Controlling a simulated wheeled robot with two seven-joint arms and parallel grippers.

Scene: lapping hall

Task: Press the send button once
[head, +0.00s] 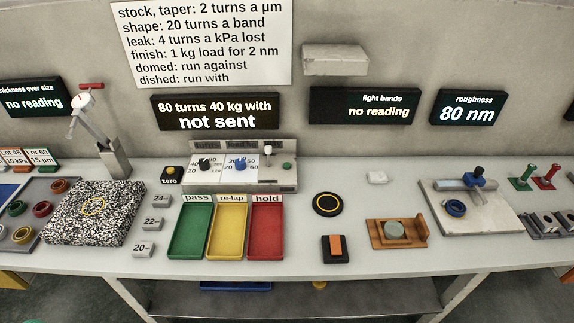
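A grey control box (225,186) stands at the back of the bench. It carries a black knob (204,164), a blue knob (240,165), a small toggle lever (268,153) and a small round green button (287,166) at its right end. The green button looks like the send button, but its label is too small to read. The dark display (215,112) above the box reads "80 turns 40 kg with not sent". Neither of my grippers is in the head view.
Green (190,256), yellow (226,256) and red (265,256) trays lie in front of the box. A black "zero" button (171,175) is at its left. A black disc (327,204) and a wooden holder (377,241) are at right. Bench between is clear.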

